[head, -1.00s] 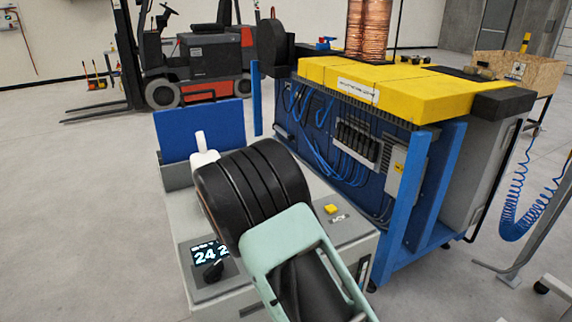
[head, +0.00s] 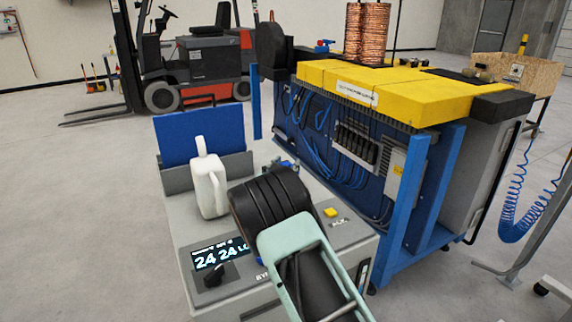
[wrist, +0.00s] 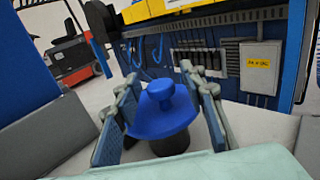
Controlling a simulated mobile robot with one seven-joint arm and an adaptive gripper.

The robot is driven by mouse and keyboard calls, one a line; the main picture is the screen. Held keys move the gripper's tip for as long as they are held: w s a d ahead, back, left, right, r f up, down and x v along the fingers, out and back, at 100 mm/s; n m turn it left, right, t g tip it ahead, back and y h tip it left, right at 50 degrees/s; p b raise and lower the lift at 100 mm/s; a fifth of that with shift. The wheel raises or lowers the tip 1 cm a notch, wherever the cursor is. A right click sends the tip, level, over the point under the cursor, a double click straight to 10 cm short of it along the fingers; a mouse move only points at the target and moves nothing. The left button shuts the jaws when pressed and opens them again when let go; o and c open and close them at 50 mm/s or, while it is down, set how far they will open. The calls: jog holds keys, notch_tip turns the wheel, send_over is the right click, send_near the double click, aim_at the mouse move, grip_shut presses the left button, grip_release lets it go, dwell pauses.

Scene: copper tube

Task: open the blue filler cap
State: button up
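The blue filler cap (wrist: 160,122), a wide flange with a round knob on top, shows in the middle of the wrist view above a dark neck. My gripper (wrist: 161,78) has its two grey-blue fingers spread, one on each side of the cap. I see no clear grip on the knob; whether a finger touches the flange I cannot tell. In the head view my black wrist hides most of the cap and fingers.
A white jug (head: 208,186) stands on the grey cabinet left of my wrist, near a blue panel (head: 190,132). A lit display (head: 220,253) and a yellow button (head: 330,212) are on the cabinet. The blue and yellow machine (head: 420,95) stands close behind.

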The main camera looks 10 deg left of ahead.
jog(key=shift+w, duration=0.1)
jog(key=shift+c, duration=0.5)
grip_shut()
jog(key=shift+r, duration=0.1)
